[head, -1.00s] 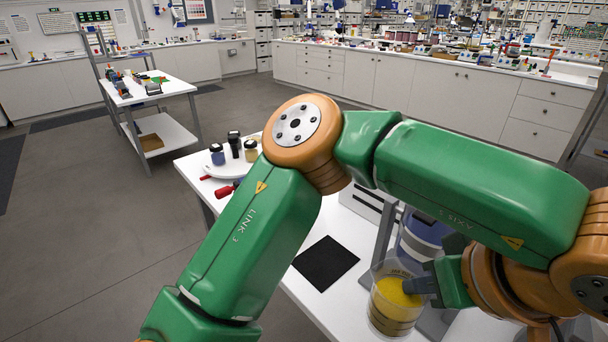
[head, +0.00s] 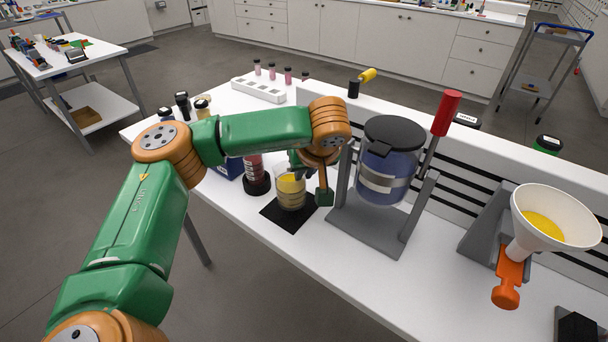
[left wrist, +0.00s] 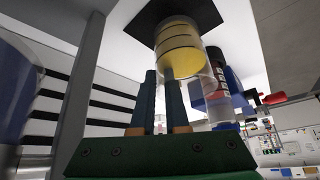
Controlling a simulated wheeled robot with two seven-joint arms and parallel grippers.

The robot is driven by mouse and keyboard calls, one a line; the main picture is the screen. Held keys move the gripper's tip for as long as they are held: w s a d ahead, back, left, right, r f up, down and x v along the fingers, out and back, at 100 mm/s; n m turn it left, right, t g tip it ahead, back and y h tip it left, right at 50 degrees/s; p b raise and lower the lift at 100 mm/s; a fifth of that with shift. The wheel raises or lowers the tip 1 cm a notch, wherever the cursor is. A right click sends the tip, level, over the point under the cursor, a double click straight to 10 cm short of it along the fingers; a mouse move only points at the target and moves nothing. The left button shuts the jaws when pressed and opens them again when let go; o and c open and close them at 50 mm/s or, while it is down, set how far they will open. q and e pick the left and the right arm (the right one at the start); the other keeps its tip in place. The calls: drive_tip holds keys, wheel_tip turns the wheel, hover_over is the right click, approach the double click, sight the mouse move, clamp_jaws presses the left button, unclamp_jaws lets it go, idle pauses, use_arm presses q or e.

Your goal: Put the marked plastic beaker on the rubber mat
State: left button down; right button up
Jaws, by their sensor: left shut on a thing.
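The plastic beaker (head: 291,187), clear with dark marking lines and yellow contents, is upright over the black rubber mat (head: 287,222). My left gripper (head: 304,178) is shut on its side from the right. In the left wrist view, the fingers (left wrist: 161,90) reach the beaker (left wrist: 180,47), whose base lies against the dark mat (left wrist: 140,27) in the picture. I cannot tell whether the base touches the mat. My right gripper is not in view.
A grey stand (head: 362,235) with a blue, black-lidded container (head: 390,165) stands right of the mat. A dark-based red bottle (head: 256,180) stands close on the left. A white funnel (head: 556,215) with yellow powder is far right. The front table strip is clear.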

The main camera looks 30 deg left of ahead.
use_arm(q)
drive_tip(key=shift+f, duration=1.05)
drive_tip(key=c, duration=0.9)
unclamp_jaws()
drive_tip(key=shift+r, duration=0.1)
drive_tip(key=shift+r, duration=0.25)
drive_tip(key=v, duration=1.1)
drive_tip(key=shift+s+d+r, duration=0.2)
drive_tip(key=shift+d+r, duration=0.05)
drive_tip(key=shift+d, duration=0.05)
